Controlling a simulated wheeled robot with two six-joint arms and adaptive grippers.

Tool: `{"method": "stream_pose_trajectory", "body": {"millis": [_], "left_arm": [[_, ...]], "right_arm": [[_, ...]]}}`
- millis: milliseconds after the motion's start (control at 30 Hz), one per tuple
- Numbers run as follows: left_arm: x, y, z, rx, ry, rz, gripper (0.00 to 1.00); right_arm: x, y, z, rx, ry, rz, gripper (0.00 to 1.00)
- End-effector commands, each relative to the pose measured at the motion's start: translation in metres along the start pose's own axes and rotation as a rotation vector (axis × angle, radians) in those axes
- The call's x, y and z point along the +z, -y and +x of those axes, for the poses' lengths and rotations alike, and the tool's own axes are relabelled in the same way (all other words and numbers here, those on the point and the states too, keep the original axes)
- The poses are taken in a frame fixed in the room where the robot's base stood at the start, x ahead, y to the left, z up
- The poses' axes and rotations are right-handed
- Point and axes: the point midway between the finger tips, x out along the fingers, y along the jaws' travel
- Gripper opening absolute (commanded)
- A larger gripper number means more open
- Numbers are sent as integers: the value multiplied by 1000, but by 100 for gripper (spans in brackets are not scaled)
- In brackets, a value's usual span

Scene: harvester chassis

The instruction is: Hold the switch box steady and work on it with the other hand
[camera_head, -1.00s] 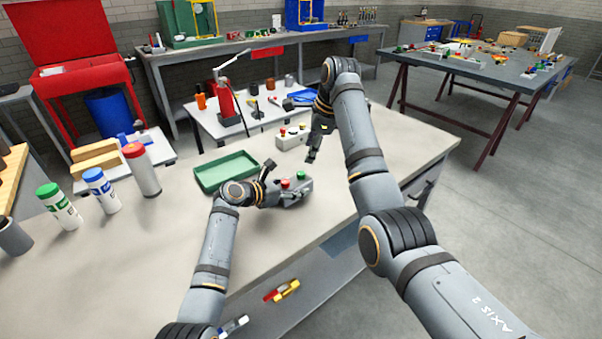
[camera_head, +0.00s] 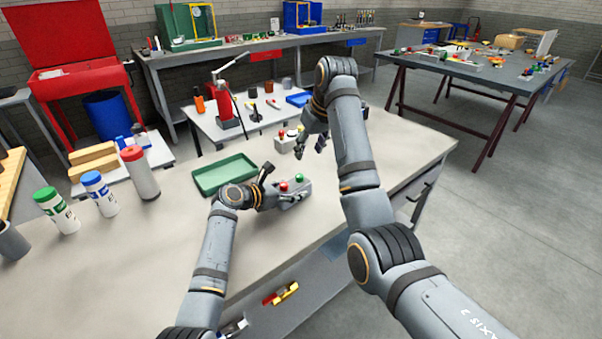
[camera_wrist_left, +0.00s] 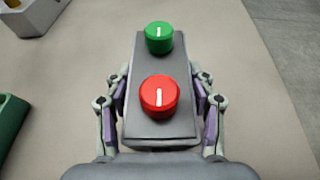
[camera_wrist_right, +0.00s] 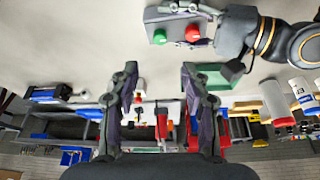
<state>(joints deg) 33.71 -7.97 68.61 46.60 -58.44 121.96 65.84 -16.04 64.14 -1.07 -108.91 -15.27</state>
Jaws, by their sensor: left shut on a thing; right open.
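The switch box (camera_head: 298,190) is a grey box with a red knob (camera_wrist_left: 160,96) and a green knob (camera_wrist_left: 159,37) on top. It lies on the workbench (camera_head: 330,225). My left gripper (camera_head: 280,195) is shut on it; in the left wrist view the fingers grip both its long sides. The knobs are uncovered and each bears a white line. My right gripper (camera_head: 313,150) is open and empty, above the bench behind the box. In the right wrist view its fingers (camera_wrist_right: 160,85) are spread apart, and the box (camera_wrist_right: 175,25) shows upside down at the top.
A green tray (camera_head: 224,174) lies behind my left wrist. A second light box (camera_head: 289,141) stands at the bench's back, close to my right gripper. Several bottles, such as a red-capped one (camera_head: 143,176), stand at left.

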Motion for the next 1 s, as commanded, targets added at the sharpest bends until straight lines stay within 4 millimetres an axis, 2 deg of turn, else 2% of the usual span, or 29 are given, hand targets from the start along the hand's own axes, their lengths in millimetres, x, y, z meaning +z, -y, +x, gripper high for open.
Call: {"method": "stream_pose_trajectory", "body": {"millis": [167, 400, 600, 767, 1000], "left_arm": [[0, 0, 0, 0, 0, 0, 0], [0, 0, 0, 0, 0, 0, 0], [0, 0, 0, 0, 0, 0, 0], [0, 0, 0, 0, 0, 0, 0], [0, 0, 0, 0, 0, 0, 0]], "right_arm": [[1, 0, 17, -1, 4, 2, 47], [1, 0, 72, -1, 5, 3, 47], [0, 0, 106, -1, 3, 4, 47], [0, 0, 119, 0, 1, 4, 47], [0, 0, 120, 0, 0, 4, 47]]}}
